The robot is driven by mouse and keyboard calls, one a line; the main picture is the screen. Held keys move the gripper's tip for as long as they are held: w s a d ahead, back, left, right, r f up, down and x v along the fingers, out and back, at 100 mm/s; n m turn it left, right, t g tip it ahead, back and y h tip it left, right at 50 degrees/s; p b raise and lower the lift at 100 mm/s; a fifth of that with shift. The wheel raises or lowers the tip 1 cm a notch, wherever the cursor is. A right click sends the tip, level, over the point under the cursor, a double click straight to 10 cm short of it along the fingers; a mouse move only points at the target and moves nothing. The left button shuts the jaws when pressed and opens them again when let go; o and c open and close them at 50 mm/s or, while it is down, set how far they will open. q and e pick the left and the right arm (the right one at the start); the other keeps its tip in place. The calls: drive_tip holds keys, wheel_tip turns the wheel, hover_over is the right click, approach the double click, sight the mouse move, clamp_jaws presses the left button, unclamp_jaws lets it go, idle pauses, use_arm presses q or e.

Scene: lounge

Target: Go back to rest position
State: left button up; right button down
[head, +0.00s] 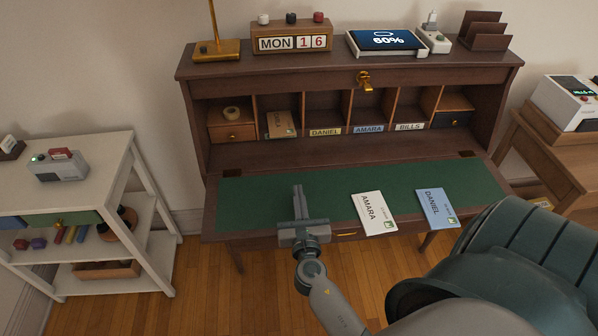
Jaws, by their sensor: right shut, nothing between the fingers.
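My right gripper (299,203) is shut and empty. It is over the left-middle part of the green writing surface (255,200) of the wooden desk (300,165), to the left of the envelopes. A white envelope marked AMARA (373,214) lies on the front of the desk. A blue envelope marked DANIEL (437,208) lies to its right. My left gripper is not in the head view.
A calendar (291,40) and tablet (386,41) stand on top. A white shelf (95,150) is left; a side table (545,150) is right.

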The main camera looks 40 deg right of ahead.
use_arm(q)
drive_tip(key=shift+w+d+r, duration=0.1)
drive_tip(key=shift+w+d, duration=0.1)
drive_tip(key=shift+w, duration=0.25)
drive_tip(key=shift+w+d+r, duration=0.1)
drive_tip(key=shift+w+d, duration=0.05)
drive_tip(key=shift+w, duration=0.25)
use_arm(e)
drive_tip(key=shift+s+a, duration=0.3)
drive_tip(key=shift+s, duration=0.2)
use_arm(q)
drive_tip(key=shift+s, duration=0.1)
